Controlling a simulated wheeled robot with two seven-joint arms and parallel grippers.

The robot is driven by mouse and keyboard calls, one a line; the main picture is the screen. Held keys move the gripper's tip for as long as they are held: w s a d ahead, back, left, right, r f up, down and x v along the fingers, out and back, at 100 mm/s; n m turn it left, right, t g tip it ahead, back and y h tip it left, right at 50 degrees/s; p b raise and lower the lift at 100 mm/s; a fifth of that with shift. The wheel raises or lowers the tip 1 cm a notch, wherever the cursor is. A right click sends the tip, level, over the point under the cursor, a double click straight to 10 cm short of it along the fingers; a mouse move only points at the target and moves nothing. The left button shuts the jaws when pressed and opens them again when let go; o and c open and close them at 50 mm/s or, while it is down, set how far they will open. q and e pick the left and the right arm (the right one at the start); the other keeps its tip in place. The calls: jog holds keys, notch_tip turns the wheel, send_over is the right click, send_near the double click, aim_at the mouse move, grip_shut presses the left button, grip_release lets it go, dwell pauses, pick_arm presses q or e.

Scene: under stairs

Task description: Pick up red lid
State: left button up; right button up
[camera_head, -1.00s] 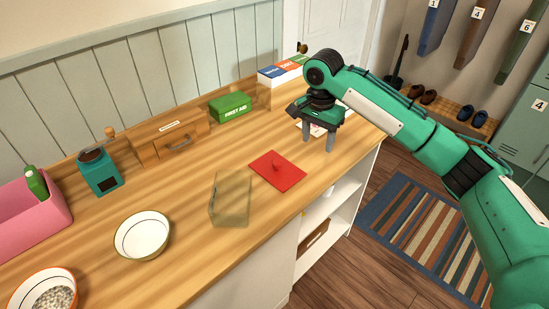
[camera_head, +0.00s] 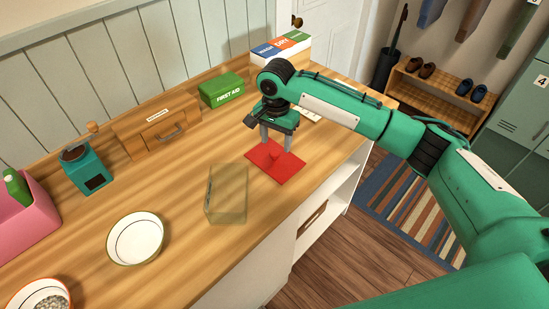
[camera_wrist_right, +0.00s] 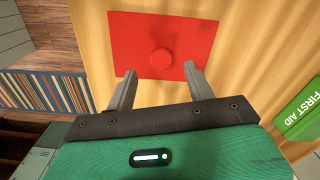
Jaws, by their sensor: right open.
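The red lid (camera_head: 284,167) is a flat square with a round knob, lying on the wooden counter (camera_head: 180,215). My right gripper (camera_head: 274,140) is above the lid's far part, fingers pointing down. In the right wrist view the lid (camera_wrist_right: 190,35) lies beyond the open, empty fingers (camera_wrist_right: 160,80), and its knob (camera_wrist_right: 161,57) shows between and just ahead of the fingertips. A gap between fingers and lid cannot be judged exactly. A clear, box-like container (camera_head: 226,193) stands left of the lid. My left gripper is not in view.
A green first aid box (camera_head: 222,90), a wooden drawer box (camera_head: 158,128) and a teal grinder (camera_head: 85,168) stand along the wall. A white bowl (camera_head: 135,238) sits nearer the front. The counter's front edge is close to the lid.

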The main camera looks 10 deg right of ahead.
aim_at(275, 151)
notch_tip(275, 151, down, 4)
jog(key=shift+a+r+p, duration=0.1)
jog(key=shift+a+p, duration=0.05)
jog(key=shift+p, duration=0.4)
jog(key=shift+f, duration=0.45)
jog(key=c, duration=1)
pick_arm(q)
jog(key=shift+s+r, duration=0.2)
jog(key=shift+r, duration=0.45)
pick_arm(e)
jog(key=shift+c, duration=0.2)
